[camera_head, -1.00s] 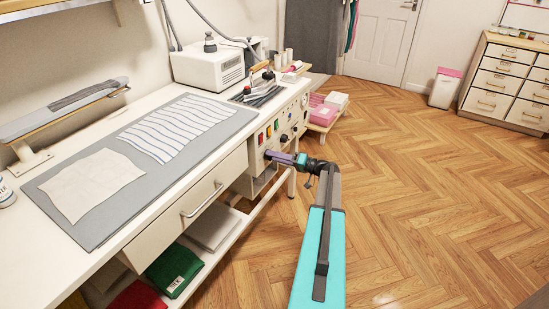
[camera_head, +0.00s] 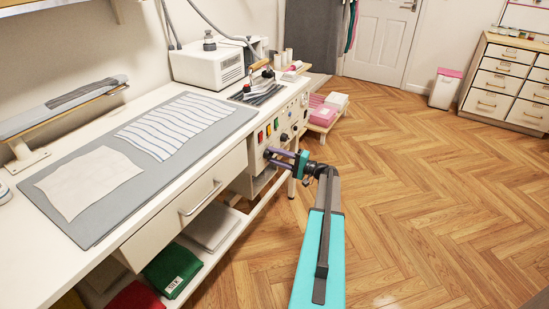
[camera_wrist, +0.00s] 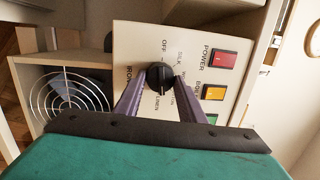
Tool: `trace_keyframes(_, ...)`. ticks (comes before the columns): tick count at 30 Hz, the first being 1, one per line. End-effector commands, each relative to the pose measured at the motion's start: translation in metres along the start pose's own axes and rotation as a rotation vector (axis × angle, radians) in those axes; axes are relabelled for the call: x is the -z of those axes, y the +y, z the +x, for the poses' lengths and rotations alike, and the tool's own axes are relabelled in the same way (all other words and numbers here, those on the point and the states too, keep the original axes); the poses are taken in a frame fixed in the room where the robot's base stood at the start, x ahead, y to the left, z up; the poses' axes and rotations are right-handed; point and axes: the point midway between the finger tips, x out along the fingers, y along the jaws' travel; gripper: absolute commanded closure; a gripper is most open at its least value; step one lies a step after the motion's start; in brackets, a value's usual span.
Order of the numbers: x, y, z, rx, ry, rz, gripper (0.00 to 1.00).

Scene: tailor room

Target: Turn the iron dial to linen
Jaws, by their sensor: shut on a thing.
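The black round iron dial (camera_wrist: 159,77) sits on the cream control panel (camera_wrist: 135,38) in the wrist view. Printed words around it include OFF, SILK and LINEN; some lettering is hidden by my fingers. My gripper (camera_wrist: 160,80) is shut on the dial, with one purple finger on each side. I cannot tell for sure which word the dial points to. In the head view, my gripper (camera_head: 267,155) reaches the panel front (camera_head: 258,150) from the right and hides the dial.
Red (camera_wrist: 222,59) and amber (camera_wrist: 214,92) switches and a partly hidden green one lie close to the right finger. A wire guard (camera_wrist: 70,103) is at left. The iron (camera_head: 264,78) stands on the worktop. The wooden floor (camera_head: 420,190) at right is clear.

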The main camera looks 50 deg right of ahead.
Motion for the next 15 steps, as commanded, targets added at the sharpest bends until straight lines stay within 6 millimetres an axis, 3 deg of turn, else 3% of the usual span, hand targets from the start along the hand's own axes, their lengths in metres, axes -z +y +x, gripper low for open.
trace_keyframes(15, -0.0010, 0.0013, 0.0002, 0.019, 0.013, 0.176, 0.86)
